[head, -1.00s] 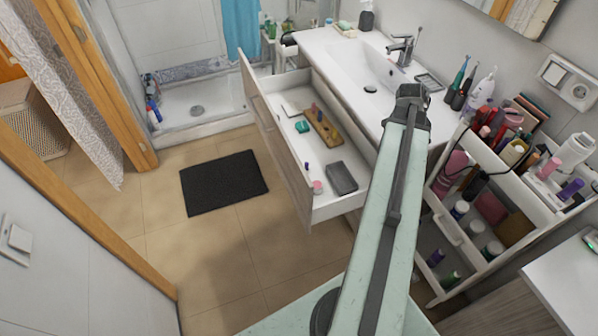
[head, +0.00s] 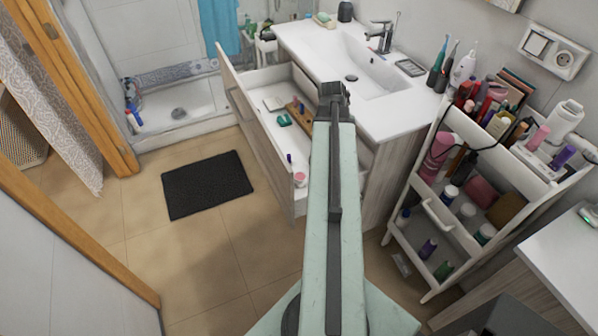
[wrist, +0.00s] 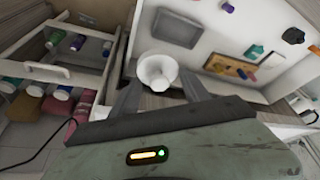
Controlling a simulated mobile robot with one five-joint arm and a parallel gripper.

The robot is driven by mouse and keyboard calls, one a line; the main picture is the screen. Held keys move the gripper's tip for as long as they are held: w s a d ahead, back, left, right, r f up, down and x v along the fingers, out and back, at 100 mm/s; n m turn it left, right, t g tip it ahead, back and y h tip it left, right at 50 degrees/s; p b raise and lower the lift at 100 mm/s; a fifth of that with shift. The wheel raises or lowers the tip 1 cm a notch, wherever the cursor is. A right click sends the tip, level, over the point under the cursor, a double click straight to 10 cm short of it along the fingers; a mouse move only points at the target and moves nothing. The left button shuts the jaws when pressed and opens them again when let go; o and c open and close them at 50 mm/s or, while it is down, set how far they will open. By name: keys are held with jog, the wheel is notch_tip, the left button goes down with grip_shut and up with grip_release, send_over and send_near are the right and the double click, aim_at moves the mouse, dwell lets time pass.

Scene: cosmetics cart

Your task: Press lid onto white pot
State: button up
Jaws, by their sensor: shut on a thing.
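My gripper (head: 333,92) is at the far end of my raised arm in the head view, in front of the open drawer. In the wrist view its fingers (wrist: 160,82) are shut on a small round white piece (wrist: 157,70), which looks like the lid. It hides its own underside. I cannot tell which is the task's pot. My gripper is well apart from the cart.
The cosmetics cart (head: 428,214) stands at the right, its top crowded with bottles and brushes. The open drawer (head: 262,143) holds small items. A washbasin counter (head: 293,34) is behind. A black mat (head: 207,184) lies on the otherwise clear floor at left.

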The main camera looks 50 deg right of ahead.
jog(key=w+a+f+n+t+y+b, duration=0.1)
jog(key=w+a+f+n+b, duration=0.1)
jog(key=w+f+n+b, duration=0.4)
jog(key=w+a+f+n+t+y+b, duration=0.2)
jog(key=w+f+n+b, duration=0.5)
jog(key=f, duration=0.5)
jog(key=shift+w+a+f+t+b, duration=0.4)
jog(key=shift+a+b, duration=0.3)
jog(key=shift+b, duration=0.4)
jog(key=shift+f, duration=0.1)
notch_tip(320, 180, down, 6)
jog(key=b, duration=0.6)
jog(key=shift+f, duration=0.1)
jog(key=shift+f+b, duration=0.1)
jog(key=shift+b, duration=0.25)
